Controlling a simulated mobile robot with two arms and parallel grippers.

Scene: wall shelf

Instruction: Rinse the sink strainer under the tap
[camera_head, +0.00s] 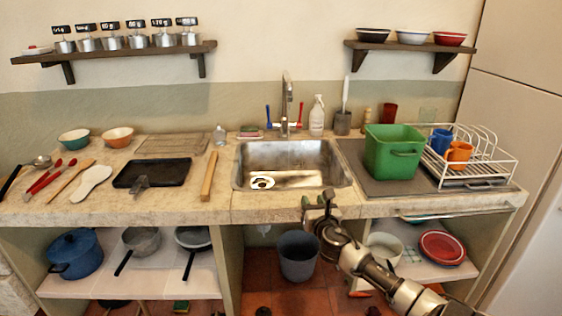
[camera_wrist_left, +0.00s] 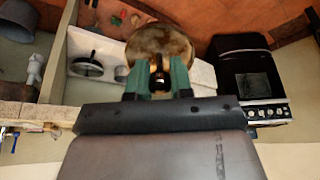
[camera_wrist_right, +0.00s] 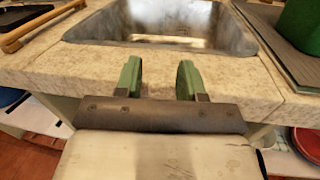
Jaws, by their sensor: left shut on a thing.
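In the left wrist view my left gripper (camera_wrist_left: 157,78) is shut on the small dark knob of a round, brown-stained disc, which looks like the sink strainer (camera_wrist_left: 158,42). The left gripper is outside the head view. The sink (camera_head: 290,160) is set in the counter, with a pale ring and dark centre, apparently the drain (camera_head: 262,182), at its bottom left. The tap (camera_head: 286,100) stands behind it; no water stream is visible. My right gripper (camera_head: 320,207) is open and empty in front of the sink's front edge; its parted green fingers also show in the right wrist view (camera_wrist_right: 159,80).
A green tub (camera_head: 392,152) and a dish rack (camera_head: 470,165) with mugs stand right of the sink. A wooden rolling pin (camera_head: 209,175) and a black tray (camera_head: 152,172) lie left. A soap bottle (camera_head: 317,116) stands behind. A grey bin (camera_head: 298,255) is below.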

